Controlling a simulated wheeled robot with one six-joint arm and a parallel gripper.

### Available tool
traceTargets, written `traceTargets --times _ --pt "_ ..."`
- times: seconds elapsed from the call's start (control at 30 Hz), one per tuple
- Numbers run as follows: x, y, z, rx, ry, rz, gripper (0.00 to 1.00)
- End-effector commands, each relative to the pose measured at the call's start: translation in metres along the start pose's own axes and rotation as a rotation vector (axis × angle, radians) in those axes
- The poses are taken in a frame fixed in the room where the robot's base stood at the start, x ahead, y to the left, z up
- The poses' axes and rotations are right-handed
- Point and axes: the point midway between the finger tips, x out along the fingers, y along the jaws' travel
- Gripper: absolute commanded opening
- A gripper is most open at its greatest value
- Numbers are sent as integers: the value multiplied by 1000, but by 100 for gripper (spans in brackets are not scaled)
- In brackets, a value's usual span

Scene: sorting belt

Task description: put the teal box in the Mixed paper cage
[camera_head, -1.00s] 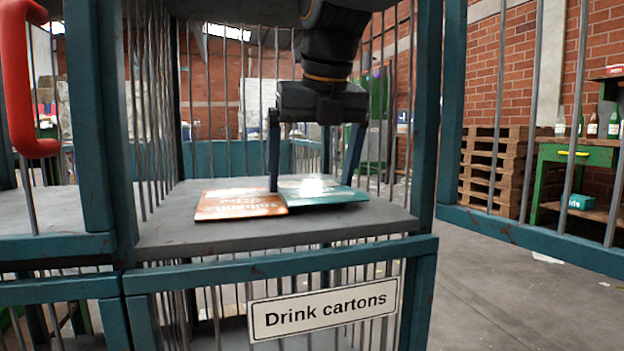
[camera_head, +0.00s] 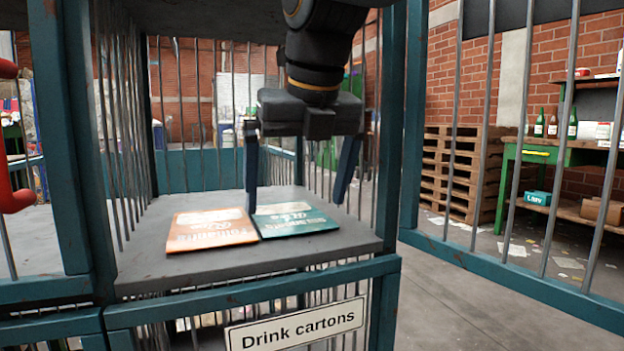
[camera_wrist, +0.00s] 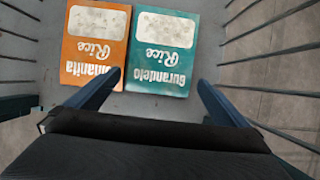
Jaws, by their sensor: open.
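The teal box (camera_head: 292,219) lies flat on the grey shelf of the cage marked Drink cartons (camera_head: 297,324). An orange box (camera_head: 210,230) lies flat right beside it on the left. In the wrist view the teal box (camera_wrist: 162,50) shows "Gurandelo Rice" in print, and the orange box (camera_wrist: 96,48) is at its left. My gripper (camera_head: 297,208) is open and empty, pointing down inside the cage over the teal box. In the wrist view its fingers (camera_wrist: 160,80) stand apart near the box's near end. No Mixed paper sign is readable in these frames.
Cage bars and teal posts (camera_head: 393,120) stand close on both sides of my arm. A barred panel (camera_head: 520,278) is at the right. Beyond it are stacked pallets (camera_head: 458,172) and a green bench with bottles (camera_head: 560,155). A red handle (camera_head: 12,190) is at the left edge.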

Motion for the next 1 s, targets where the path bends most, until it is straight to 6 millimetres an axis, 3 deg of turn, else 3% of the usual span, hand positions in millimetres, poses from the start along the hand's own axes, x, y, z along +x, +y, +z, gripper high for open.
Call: traceTargets --times 1.0 --pt "-13 0 -22 0 1 0 100"
